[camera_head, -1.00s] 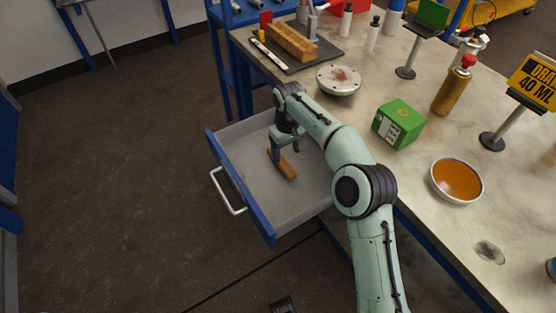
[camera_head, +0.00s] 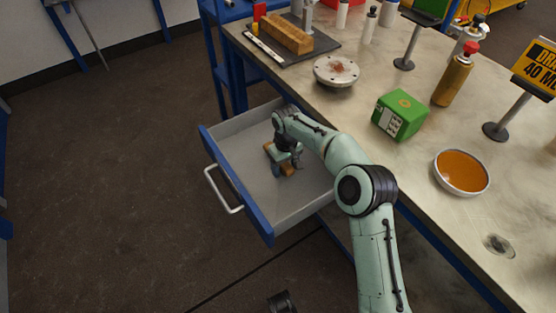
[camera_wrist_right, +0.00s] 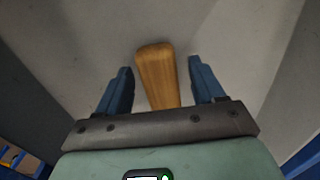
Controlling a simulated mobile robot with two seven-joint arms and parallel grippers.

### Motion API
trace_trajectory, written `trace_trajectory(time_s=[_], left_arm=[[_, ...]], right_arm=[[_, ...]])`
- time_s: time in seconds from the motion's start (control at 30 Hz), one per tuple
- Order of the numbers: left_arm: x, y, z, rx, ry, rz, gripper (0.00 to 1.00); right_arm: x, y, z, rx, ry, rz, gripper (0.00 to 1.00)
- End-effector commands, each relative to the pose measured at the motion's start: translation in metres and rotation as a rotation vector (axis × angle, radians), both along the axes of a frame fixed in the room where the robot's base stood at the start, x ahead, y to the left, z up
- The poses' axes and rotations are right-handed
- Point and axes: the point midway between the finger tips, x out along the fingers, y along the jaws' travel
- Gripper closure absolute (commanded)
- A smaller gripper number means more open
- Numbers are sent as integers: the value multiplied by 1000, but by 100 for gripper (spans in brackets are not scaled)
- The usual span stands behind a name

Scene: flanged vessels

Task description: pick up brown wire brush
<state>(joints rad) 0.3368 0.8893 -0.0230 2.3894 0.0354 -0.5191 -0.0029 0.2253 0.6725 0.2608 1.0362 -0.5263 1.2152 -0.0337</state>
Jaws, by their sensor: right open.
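The brown wire brush (camera_head: 268,147) lies in the open drawer (camera_head: 245,205), partly hidden under my right gripper (camera_head: 286,168). In the right wrist view its wooden handle (camera_wrist_right: 158,75) extends between the two blue fingers of the right gripper (camera_wrist_right: 160,85). The fingers are apart, with a gap on each side of the handle. The bristles cannot be made out.
The workbench (camera_head: 400,165) runs along the right, above the drawer. On it are a green box (camera_head: 400,115), a round flange (camera_head: 336,71), a dish of orange liquid (camera_head: 462,172) and a brown bottle (camera_head: 455,78). The drawer walls surround the gripper.

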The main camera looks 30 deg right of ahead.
Motion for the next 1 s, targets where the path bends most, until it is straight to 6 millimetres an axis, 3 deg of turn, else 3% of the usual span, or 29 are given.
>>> trace_trajectory(time_s=[0.07, 0.23, 0.67, 0.87, 1.0], left_arm=[[0, 0, 1, 0, -1, 0, 57], [1, 0, 1, 0, -2, 0, 57], [4, 0, 4, 1, -13, -1, 57], [16, -2, 15, 3, -54, -4, 57], [32, -4, 31, 6, -109, -6, 57]], right_arm=[[0, 0, 1, 0, 0, 0, 35], [0, 0, 1, 0, 0, 0, 90], [0, 0, 9, 0, -2, 1, 91], [1, 1, 36, 0, -4, 1, 91], [1, 1, 69, 0, -7, 0, 91]])
